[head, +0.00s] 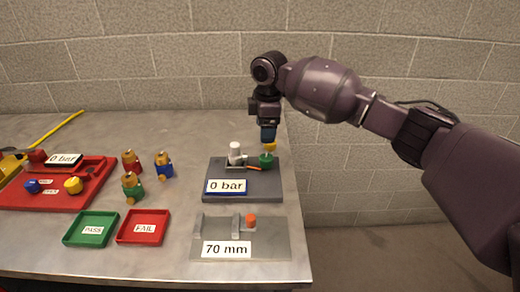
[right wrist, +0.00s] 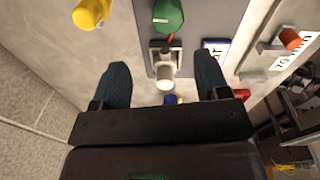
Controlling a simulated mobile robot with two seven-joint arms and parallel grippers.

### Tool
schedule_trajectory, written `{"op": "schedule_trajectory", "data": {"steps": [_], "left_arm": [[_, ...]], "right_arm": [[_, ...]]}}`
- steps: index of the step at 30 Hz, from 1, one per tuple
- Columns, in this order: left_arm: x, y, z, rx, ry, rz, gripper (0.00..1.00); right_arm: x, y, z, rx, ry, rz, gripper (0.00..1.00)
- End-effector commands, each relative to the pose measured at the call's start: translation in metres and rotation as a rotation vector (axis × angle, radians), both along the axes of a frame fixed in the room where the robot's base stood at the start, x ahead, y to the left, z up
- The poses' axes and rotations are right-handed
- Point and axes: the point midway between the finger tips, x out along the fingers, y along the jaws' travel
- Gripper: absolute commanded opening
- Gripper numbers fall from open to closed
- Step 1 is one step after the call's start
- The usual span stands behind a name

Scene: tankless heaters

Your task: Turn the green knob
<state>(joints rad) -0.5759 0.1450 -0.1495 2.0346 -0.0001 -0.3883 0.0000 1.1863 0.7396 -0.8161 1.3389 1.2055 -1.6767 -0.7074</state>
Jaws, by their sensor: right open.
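The green knob (head: 267,161) is on the right part of a dark grey plate (head: 240,191), beside an upright white cylinder (head: 235,151). In the right wrist view the green knob (right wrist: 168,15) is at the top, and the white cylinder (right wrist: 165,84) appears between the fingers. My right gripper (head: 268,140) is open and points down above the knob's area. Its two dark fingers (right wrist: 163,80) are spread and empty, and I see no contact with the knob. My left gripper is not in view.
A yellow piece (right wrist: 90,12) shows near the green knob. A grey 70 mm plate (head: 270,246) with an orange knob lies in front. Green and red trays (head: 143,228), several colored fittings and a red panel (head: 95,192) are at left. The table ends just right of the plates.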

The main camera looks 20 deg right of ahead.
Motion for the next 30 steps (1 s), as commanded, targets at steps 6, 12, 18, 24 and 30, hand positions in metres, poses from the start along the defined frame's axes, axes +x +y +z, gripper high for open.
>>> {"op": "schedule_trajectory", "data": {"steps": [6,12,18,24,30], "left_arm": [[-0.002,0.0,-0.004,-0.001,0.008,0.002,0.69],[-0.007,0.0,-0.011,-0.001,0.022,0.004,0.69],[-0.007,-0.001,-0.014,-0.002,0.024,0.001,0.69],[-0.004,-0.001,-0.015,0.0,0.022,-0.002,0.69],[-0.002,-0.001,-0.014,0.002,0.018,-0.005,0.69]], "right_arm": [[-0.01,0.003,0.002,-0.032,0.071,0.055,0.69],[-0.01,0.003,-0.026,-0.031,0.072,0.055,0.69],[-0.01,0.003,-0.062,-0.03,0.072,0.053,0.69],[-0.01,0.003,-0.087,-0.03,0.069,0.053,0.69],[-0.01,0.003,-0.099,-0.029,0.067,0.053,0.69]]}}
